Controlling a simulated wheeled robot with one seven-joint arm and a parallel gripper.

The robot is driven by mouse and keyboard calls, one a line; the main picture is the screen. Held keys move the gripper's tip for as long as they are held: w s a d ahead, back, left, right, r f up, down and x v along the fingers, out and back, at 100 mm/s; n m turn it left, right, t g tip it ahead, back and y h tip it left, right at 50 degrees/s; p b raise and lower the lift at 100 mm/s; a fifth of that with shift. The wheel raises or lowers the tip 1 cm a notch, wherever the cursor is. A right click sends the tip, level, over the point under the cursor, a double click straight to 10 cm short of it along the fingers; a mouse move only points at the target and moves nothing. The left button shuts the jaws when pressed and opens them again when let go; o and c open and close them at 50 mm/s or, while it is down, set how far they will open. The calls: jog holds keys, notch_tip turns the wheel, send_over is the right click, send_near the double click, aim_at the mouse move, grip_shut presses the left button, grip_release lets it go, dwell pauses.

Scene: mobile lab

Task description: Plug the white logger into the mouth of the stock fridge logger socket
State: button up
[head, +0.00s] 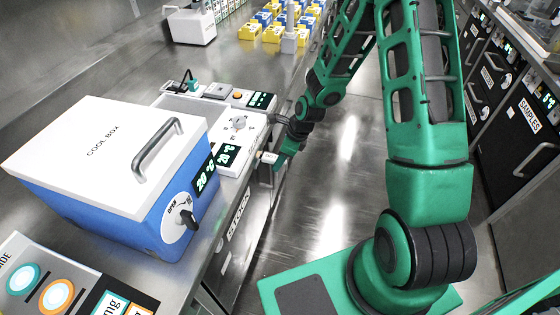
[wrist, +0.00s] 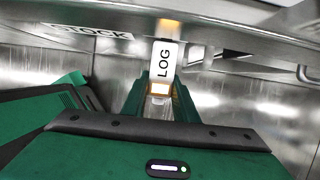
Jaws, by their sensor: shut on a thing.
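The white logger (wrist: 166,60), marked LOG, is between the green fingers of my gripper (wrist: 163,82) in the wrist view. The gripper is shut on it. The logger's far end points at an orange-lit spot (wrist: 169,27) on the steel front, near the STOCK label (wrist: 98,33). I cannot tell whether that end touches the front or is inside a socket mouth. In the head view my gripper (head: 282,160) is at the counter's front edge, and the white logger (head: 268,157) shows at its left. The socket mouth is not clearly visible there.
The blue-and-white cool box (head: 100,155) stands on the counter at left. A white dial unit (head: 238,124) is just left of my gripper. The STOCK front (head: 237,217) drops below the counter edge. Dark SAMPLES drawers (head: 528,118) line the right; bare floor (head: 330,200) lies between.

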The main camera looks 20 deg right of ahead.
jog(key=shift+w+a, duration=0.35)
jog(key=shift+a, duration=0.2)
jog(key=o, duration=1.1)
jog(key=shift+r, duration=0.1)
jog(key=v, duration=1)
jog(key=shift+d+r, duration=0.15)
jog(key=shift+r, duration=0.1)
